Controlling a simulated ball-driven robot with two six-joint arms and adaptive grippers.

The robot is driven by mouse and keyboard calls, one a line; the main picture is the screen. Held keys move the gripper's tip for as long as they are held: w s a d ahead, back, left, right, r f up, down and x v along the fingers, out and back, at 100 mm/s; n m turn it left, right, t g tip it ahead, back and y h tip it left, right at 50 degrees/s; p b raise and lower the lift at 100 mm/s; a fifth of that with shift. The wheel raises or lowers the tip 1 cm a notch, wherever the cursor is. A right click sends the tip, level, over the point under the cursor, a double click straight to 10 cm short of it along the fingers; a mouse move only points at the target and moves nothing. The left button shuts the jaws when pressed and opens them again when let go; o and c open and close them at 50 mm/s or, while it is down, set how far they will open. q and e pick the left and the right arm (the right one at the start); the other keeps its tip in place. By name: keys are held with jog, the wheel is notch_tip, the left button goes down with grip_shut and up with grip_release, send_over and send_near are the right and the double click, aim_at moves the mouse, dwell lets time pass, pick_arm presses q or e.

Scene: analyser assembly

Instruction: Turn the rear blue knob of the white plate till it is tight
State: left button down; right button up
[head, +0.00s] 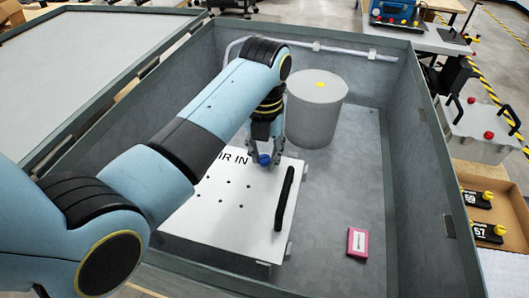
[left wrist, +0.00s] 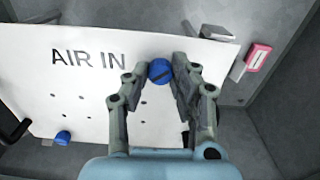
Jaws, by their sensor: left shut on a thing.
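The white plate (head: 220,225), marked "AIR IN", lies on the floor of the grey crate; it also shows in the left wrist view (left wrist: 50,100). A blue knob (head: 264,160) sits at its far edge in the head view. A second blue knob (left wrist: 62,137) is at another edge of the plate in the left wrist view, clear of the gripper. My right gripper is out of view.
A black handle (head: 285,198) stands on the plate's right side. A grey cylinder (head: 315,110) with a yellow dot is close behind the gripper. A pink box (head: 357,242) lies on the crate floor at right. Crate walls (head: 432,160) surround the plate; the right floor is mostly free.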

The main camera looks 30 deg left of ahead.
aim_at(265, 157)
pick_arm(q)
jog(key=shift+w+r+m, duration=0.2)
jog(key=shift+m, duration=0.8)
jog(key=c, duration=1.4)
grip_release()
jog(key=o, duration=0.3)
jog(key=shift+s+f, duration=0.15)
jog(key=shift+s, duration=0.05)
notch_tip(265, 157, up, 8)
jog(key=shift+f, duration=0.2)
